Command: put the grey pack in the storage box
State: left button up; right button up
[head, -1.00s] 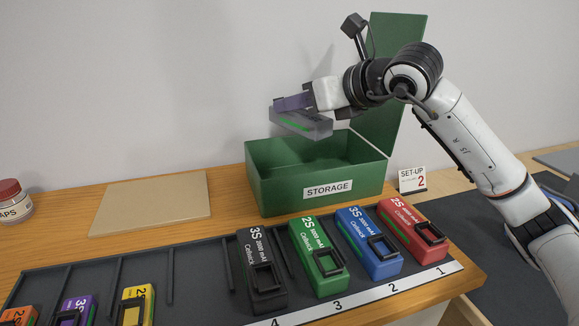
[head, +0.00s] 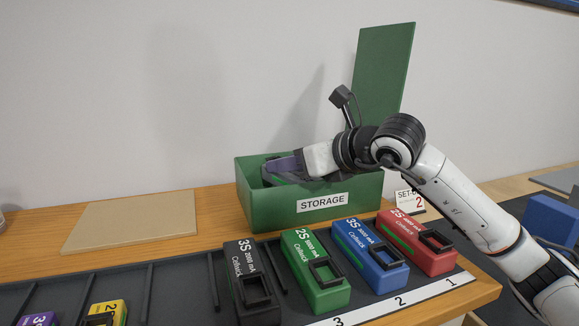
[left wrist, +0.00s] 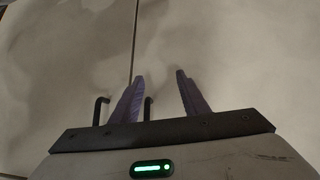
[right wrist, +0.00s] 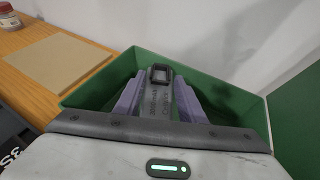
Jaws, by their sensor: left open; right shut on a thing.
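The grey pack (right wrist: 158,98) is between the purple fingers of my right gripper (right wrist: 158,100) in the right wrist view, with its black handle at the far end. The gripper is shut on it. In the head view my right gripper (head: 282,168) reaches down into the open green storage box (head: 258,211), and the box's front wall hides part of the pack. I cannot tell whether the pack touches the box floor. The box lid stands upright at the back. My left gripper (left wrist: 155,98) shows only in the left wrist view, open and empty, facing a pale surface.
A black tray in front of the box holds black (head: 247,285), green (head: 315,272), blue (head: 369,257) and red (head: 416,243) packs. A tan board (head: 132,221) lies left of the box. A set-up card (head: 411,203) stands right of it.

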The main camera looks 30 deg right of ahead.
jog(key=shift+f+b, duration=0.2)
jog(key=shift+b, duration=0.15)
pick_arm(q)
jog(key=shift+w+d+f+b, duration=0.15)
jog(key=shift+w+b, duration=0.1)
jog(key=shift+b, duration=0.15)
pick_arm(e)
jog(key=shift+f, duration=0.35)
pick_arm(q)
jog(key=shift+s, duration=0.1)
pick_arm(e)
jog(key=o, duration=1.3)
